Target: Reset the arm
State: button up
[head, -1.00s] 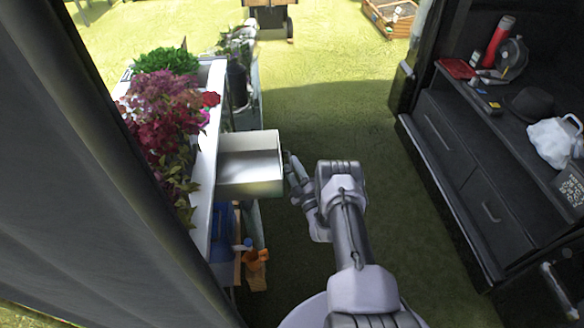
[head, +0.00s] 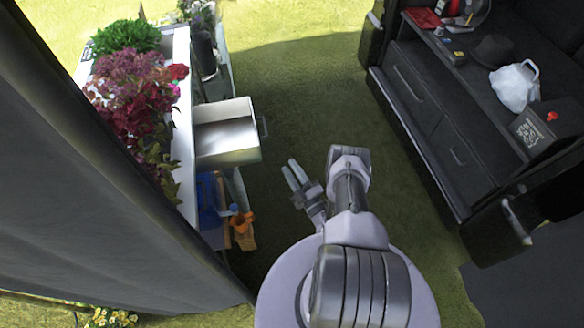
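My gripper (head: 289,166) hangs over the grass in the middle of the head view, to the right of the flower stand. Its two fingers show side by side with a gap and nothing between them. It is clear of an open drawer (head: 228,155) that sticks out from the stand, with the drawer handle (head: 262,127) facing my side. My arm is folded back close to my body, and its near links fill the lower middle of the picture.
The white flower stand (head: 182,140) on the left carries pink and red flowers (head: 135,105) and a green plant (head: 125,37). Orange and blue items sit below the drawer. A black cabinet (head: 430,110) stands on the right. Open grass lies between.

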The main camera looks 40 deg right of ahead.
jog(key=shift+s, duration=0.3)
